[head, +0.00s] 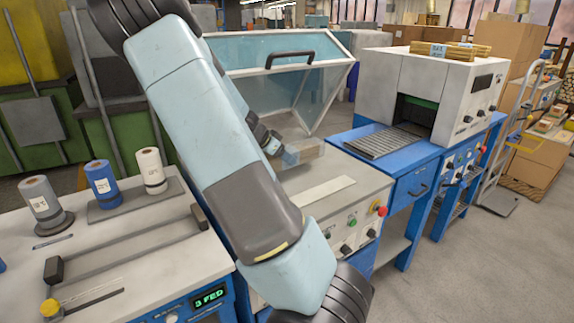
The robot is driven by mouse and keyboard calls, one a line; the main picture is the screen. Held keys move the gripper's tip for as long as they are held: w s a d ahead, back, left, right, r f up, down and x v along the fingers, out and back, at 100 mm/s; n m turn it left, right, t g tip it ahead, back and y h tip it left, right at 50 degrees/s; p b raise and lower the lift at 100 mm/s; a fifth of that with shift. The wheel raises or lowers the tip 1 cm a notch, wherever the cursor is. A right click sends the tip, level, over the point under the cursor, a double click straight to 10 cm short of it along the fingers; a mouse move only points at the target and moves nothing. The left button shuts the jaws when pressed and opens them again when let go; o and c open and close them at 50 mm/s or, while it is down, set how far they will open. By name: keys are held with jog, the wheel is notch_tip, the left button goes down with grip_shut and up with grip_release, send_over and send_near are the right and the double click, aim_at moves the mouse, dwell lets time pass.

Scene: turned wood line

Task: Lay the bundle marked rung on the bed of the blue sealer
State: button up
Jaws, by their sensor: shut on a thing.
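My gripper (283,156) is mostly hidden behind my own arm, and only part of it shows right of the arm.
A white-topped tunnel machine (425,85) with a roller bed (385,141) stands at right, wooden bundles (450,50) on top. At left, a bench (150,265) holds several film rolls (102,180) and a long bar. Cartons (500,45) and a hand truck (520,130) stand far right. Open floor lies front right.

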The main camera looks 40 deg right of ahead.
aim_at(285, 165)
jog(key=shift+w+d+f, duration=0.4)
jog(key=shift+d+f, duration=0.15)
jog(key=shift+f, duration=1.75)
jog(key=o, duration=1.4)
